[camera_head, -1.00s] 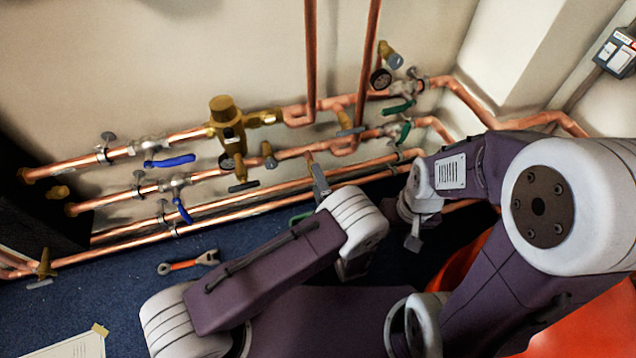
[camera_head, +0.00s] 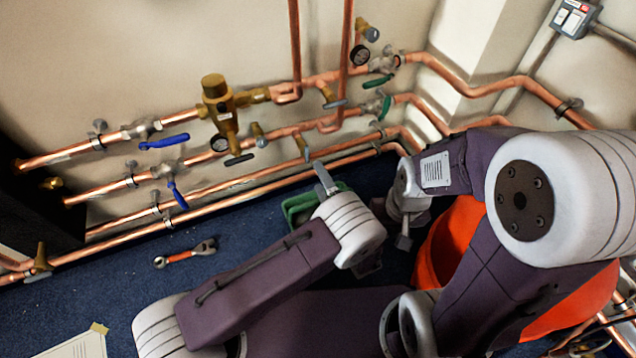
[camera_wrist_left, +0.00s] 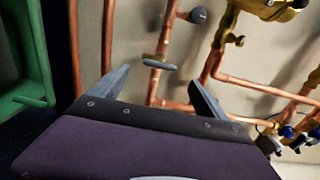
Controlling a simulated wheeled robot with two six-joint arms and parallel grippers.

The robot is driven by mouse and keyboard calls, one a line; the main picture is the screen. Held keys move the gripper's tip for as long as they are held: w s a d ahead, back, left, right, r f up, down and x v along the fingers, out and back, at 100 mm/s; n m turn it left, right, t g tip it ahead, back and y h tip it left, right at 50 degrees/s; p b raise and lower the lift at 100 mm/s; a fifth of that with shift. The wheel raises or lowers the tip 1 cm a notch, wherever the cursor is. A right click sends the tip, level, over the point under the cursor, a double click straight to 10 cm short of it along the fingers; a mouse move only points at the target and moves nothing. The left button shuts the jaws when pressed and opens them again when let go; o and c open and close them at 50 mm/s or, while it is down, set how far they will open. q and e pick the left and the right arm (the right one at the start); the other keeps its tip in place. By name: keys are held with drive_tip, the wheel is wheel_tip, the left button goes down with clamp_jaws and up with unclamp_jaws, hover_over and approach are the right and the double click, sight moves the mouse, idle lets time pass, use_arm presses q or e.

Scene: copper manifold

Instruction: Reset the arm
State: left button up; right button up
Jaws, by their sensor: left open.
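My left gripper (camera_head: 325,180) shows at the end of the left arm, beyond its white wrist and in front of the lower copper pipes. In the left wrist view my left gripper (camera_wrist_left: 158,88) has its two dark fingers wide apart with nothing between them. My right gripper (camera_head: 404,238) is mostly hidden by the folded right arm; only a small grey part shows, and its jaw state cannot be made out.
Copper pipes (camera_head: 260,182) with valves run along the wall. A green tray (camera_head: 297,207) sits beside the left wrist; its edge shows in the wrist view (camera_wrist_left: 38,70). An orange bucket (camera_head: 447,240) stands behind the right arm. A wrench (camera_head: 185,254) lies on blue carpet.

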idle(0.3)
use_arm(q)
drive_tip(key=s+a+r+n+g+y+p, duration=0.25)
drive_tip(key=a+g+y, duration=0.4)
drive_tip(key=a, duration=1.05)
drive_tip(key=s+a+r+n+g+h+p, duration=0.2)
drive_tip(key=s+a+r+n+g+h, duration=0.15)
drive_tip(key=s+g, duration=0.3)
drive_tip(key=s+a+r+n+g+h+p, duration=0.2)
drive_tip(key=s+a+n+g, duration=0.1)
drive_tip(key=s+a+g, duration=0.3)
drive_tip(key=d+r+n+t+h+p, duration=0.1)
drive_tip(key=r+h+p, duration=0.1)
drive_tip(key=r+p, duration=1.1)
drive_tip(key=s+d+r+n+t+h+p, duration=0.1)
drive_tip(key=d+r+n+h+p, duration=0.1)
drive_tip(key=r+p, duration=1.2)
drive_tip(key=s+d+r+n+t+h+p, duration=0.1)
drive_tip(key=r+n+h+p, duration=0.1)
drive_tip(key=r+p, duration=1.2)
wheel_tip(320, 180, up, 3)
drive_tip(key=shift+s+d+h, duration=0.2)
drive_tip(key=shift+d+h, duration=0.2)
drive_tip(key=shift+h, duration=0.3)
